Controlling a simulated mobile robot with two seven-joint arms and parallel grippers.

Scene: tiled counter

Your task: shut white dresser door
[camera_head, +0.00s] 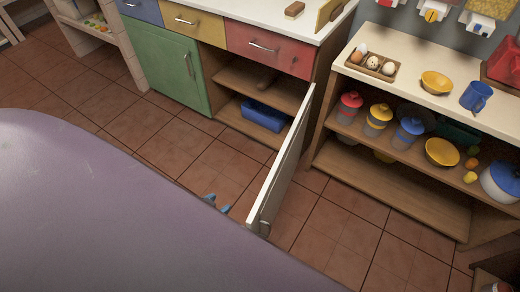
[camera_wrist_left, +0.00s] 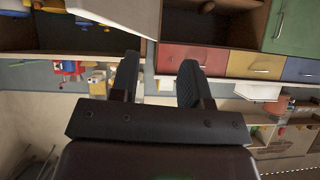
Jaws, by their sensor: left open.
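The white dresser door (camera_head: 284,172) stands wide open, sticking out from the right side of the dresser into the room. Its handle (camera_head: 264,226) is near its free end. The dresser's opening shows two shelves with a blue bin (camera_head: 264,115) inside. A white panel, probably the door (camera_wrist_left: 115,14), shows at upper left there. My right gripper is not in view.
A green door (camera_head: 165,68) and yellow (camera_head: 194,23) and red (camera_head: 268,48) drawers are closed. Right of the door stands an open shelf unit (camera_head: 400,187) with jars and bowls. A large purple surface fills the lower left.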

